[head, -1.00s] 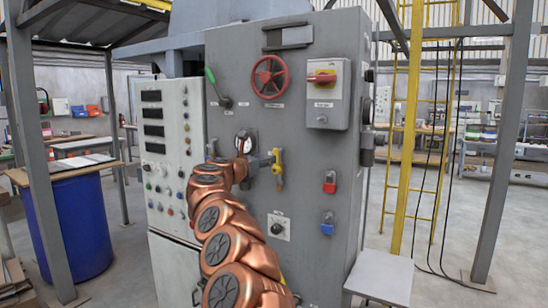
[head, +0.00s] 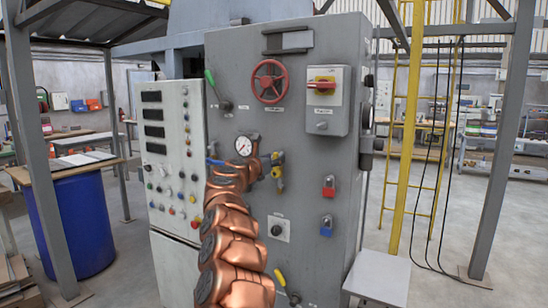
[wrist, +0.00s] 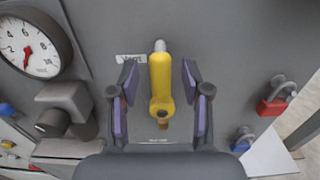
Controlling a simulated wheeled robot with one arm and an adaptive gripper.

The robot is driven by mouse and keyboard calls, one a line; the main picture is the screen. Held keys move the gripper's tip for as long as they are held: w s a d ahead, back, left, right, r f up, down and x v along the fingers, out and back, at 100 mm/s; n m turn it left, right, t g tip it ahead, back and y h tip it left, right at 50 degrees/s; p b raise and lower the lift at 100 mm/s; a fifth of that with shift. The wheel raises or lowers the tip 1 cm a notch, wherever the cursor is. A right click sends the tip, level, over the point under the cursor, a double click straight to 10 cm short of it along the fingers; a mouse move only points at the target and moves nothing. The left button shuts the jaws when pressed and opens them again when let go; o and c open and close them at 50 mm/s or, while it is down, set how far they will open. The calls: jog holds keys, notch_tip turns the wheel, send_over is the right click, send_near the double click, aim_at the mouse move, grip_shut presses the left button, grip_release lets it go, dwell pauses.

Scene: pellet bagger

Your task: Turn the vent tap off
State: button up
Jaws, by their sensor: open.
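The vent tap is a yellow handle on the grey panel, beside a small label that reads VENT. In the wrist view the yellow handle (wrist: 161,80) stands upright, with a pale metal end at its top and a brass-coloured piece at its bottom. In the head view the tap (head: 278,158) is partly hidden by my arm. My gripper (wrist: 159,86) is open, with one purple-padded finger on each side of the handle. Gaps show between handle and pads, so it is not gripped. In the head view my gripper (head: 266,166) is small and partly hidden behind my copper arm.
A pressure gauge (head: 243,145) sits left of the tap. A red padlock (head: 328,186) and a blue padlock (head: 326,226) hang to the right. A red handwheel (head: 269,81) and a switch box (head: 327,100) are above. A yellow lever (head: 281,277) is below.

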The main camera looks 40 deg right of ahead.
jog(key=shift+d, duration=0.2)
grip_shut()
dwell(0.5)
